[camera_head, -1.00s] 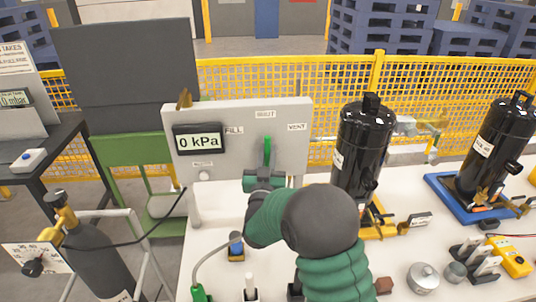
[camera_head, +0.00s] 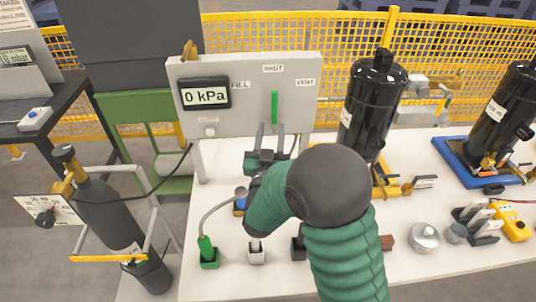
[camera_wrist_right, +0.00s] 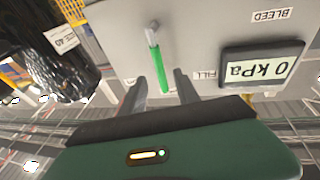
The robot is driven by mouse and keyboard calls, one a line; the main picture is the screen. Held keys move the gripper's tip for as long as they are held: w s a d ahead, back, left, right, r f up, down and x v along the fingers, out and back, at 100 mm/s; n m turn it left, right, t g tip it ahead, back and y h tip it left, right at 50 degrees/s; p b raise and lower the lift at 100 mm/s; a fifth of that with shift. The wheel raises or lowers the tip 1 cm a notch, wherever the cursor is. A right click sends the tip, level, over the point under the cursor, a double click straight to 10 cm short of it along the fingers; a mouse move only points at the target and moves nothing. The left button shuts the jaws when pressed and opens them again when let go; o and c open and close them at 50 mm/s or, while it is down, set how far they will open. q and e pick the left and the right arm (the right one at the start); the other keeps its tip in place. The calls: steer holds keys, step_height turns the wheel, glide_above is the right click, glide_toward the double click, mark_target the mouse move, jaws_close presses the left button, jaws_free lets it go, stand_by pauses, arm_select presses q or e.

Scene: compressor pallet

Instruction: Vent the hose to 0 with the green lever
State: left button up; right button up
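The green lever (camera_head: 274,106) stands upright on the grey panel (camera_head: 225,125), just below the SHUT label (camera_head: 273,69), between the FILL label and the VENT label (camera_head: 305,82). The display (camera_head: 203,94) reads 0 kPa. My right gripper (camera_head: 270,128) is just below and in front of the lever, fingers parted and pointing at the panel. My left gripper is in neither view.
A black tank (camera_head: 370,105) stands right of the panel. Another tank (camera_head: 505,115) stands on a blue base at far right. A grey gas cylinder (camera_head: 108,215) is at left. A hose with a green end (camera_head: 207,248) and small parts sit on the white table.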

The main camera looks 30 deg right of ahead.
steer(key=v, duration=0.8)
steer(key=shift+s+a+b, duration=0.25)
steer(key=shift+b, duration=0.1)
steer(key=shift+f, duration=0.15)
